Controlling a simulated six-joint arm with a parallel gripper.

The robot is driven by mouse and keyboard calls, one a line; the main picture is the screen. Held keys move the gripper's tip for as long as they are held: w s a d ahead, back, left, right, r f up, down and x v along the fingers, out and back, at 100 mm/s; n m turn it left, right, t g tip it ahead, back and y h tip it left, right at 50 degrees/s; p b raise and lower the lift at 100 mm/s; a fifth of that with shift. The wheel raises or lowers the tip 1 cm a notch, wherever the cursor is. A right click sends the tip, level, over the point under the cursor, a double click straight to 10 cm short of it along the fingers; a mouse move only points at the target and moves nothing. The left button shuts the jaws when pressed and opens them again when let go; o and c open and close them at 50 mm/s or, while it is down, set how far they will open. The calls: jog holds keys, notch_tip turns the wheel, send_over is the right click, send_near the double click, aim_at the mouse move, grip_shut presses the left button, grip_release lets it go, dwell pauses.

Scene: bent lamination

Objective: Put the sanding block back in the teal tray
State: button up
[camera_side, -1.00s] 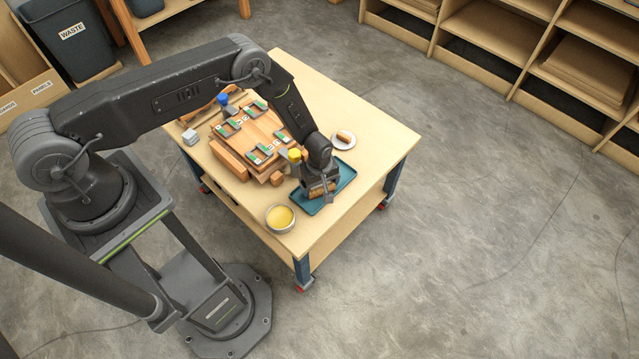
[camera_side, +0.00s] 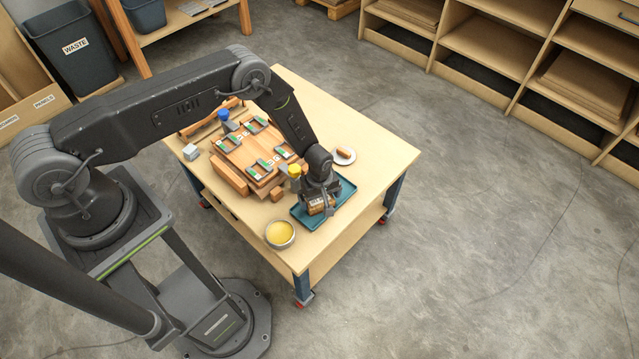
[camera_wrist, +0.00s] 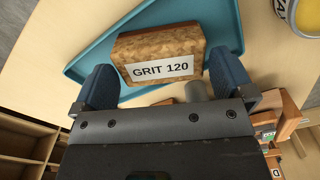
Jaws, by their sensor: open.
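The sanding block (camera_wrist: 160,58), brown with a "GRIT 120" label, lies in the teal tray (camera_wrist: 88,57) in the wrist view. My gripper (camera_wrist: 166,80) is open, with one blue finger on each side of the block. The left finger is close to the block's side; I cannot tell whether either finger touches it. In the side view, my gripper (camera_side: 320,196) is low over the tray (camera_side: 343,197), and the block (camera_side: 317,206) shows partly beneath it.
A round container with yellow contents (camera_side: 280,234) stands left of the tray near the table edge. A yellow-topped item (camera_side: 293,171) is close beside my gripper.

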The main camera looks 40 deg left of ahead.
notch_tip(320, 180, up, 10)
jog(key=r, duration=0.1)
notch_tip(320, 180, up, 24)
jog(key=m+t, duration=0.2)
jog(key=m, duration=0.3)
send_over(319, 200)
jog(key=a, duration=0.2)
jog(key=s+a+r+m+t, duration=0.2)
jog(key=s+r+m, duration=0.3)
jog(key=s+r, duration=1.05)
jog(key=s+r+m+t, duration=0.1)
jog(key=s+r+m, duration=0.2)
jog(key=s, duration=0.5)
jog(key=shift+s+a+r+m+t, duration=0.25)
jog(key=shift+a+r+m+t, duration=0.05)
jog(key=shift+r, duration=0.3)
